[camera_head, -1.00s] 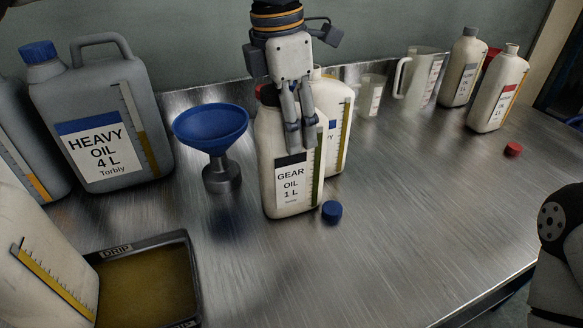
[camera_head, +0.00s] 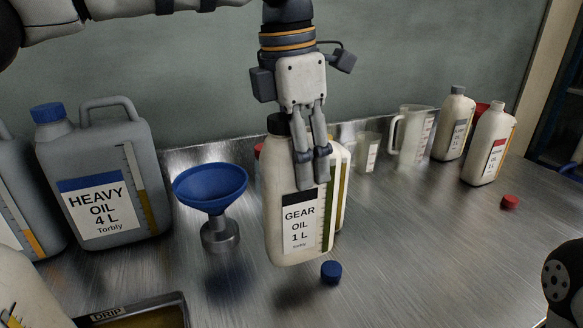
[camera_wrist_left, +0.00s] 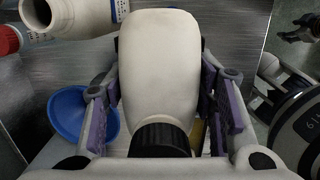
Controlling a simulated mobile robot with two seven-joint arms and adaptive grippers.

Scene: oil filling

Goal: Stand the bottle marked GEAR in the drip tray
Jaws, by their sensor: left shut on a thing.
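The white GEAR OIL 1 L bottle (camera_head: 296,225) with a black cap is upright near the middle of the head view. My left gripper (camera_head: 313,165) is shut on it from above. In the left wrist view the bottle (camera_wrist_left: 158,65) fills the space between the fingers (camera_wrist_left: 160,118), its black cap towards the camera. The bottle's base looks to be a little above the bench. The drip tray (camera_head: 180,304), marked DRIP, is at the bottom left of the head view, mostly cut off by the frame edge. My right gripper does not show.
A blue funnel (camera_head: 210,188) on a stand is left of the bottle, with the HEAVY OIL can (camera_head: 105,190) beyond it. A blue cap (camera_head: 331,271) lies close to the bottle's base. Jugs and bottles stand at the back right. The front right bench is mostly clear.

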